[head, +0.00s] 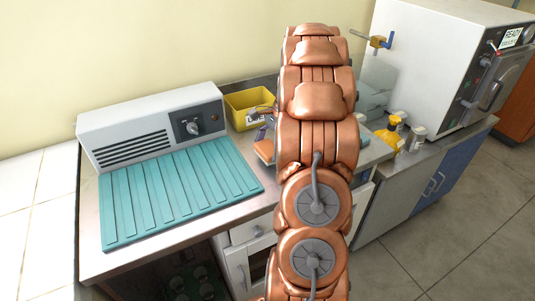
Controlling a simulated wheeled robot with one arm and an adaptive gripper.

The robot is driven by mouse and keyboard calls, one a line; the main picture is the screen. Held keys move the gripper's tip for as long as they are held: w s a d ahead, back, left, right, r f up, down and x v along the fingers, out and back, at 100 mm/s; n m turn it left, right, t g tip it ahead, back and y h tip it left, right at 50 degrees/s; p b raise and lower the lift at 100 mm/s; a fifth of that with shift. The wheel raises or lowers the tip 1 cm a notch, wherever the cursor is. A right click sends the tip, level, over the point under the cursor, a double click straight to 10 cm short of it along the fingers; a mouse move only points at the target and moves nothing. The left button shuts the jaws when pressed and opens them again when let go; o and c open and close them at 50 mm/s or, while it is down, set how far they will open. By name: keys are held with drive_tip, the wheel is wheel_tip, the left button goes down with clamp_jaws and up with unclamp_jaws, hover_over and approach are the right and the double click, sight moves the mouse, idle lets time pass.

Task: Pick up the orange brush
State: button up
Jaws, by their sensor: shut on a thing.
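An orange block-like thing (264,150), which I take to be the orange brush, shows just left of my copper arm, above the worktop near the yellow bin. Small dark and bluish parts of my gripper (266,128) show right above it at the arm's left edge. My gripper is shut on the brush. My arm hides most of the gripper and the brush's right side, so the exact grip and any gap to the worktop cannot be told.
A yellow bin (245,107) stands at the back of the worktop. A grey vented unit (150,128) with a ribbed teal mat (180,195) is at left.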

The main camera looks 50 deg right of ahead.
drive_tip(key=s+d+r+b, duration=0.1)
drive_tip(key=s, duration=0.4)
drive_tip(key=s+d+r+b, duration=0.1)
drive_tip(key=s, duration=0.4)
drive_tip(key=s+d+b, duration=0.1)
drive_tip(key=s, duration=0.4)
drive_tip(key=shift+s+r, duration=0.35)
drive_tip(key=shift+r, duration=0.05)
drive_tip(key=o, duration=0.6)
drive_tip(key=c, duration=0.5)
drive_tip(key=shift+o, duration=0.2)
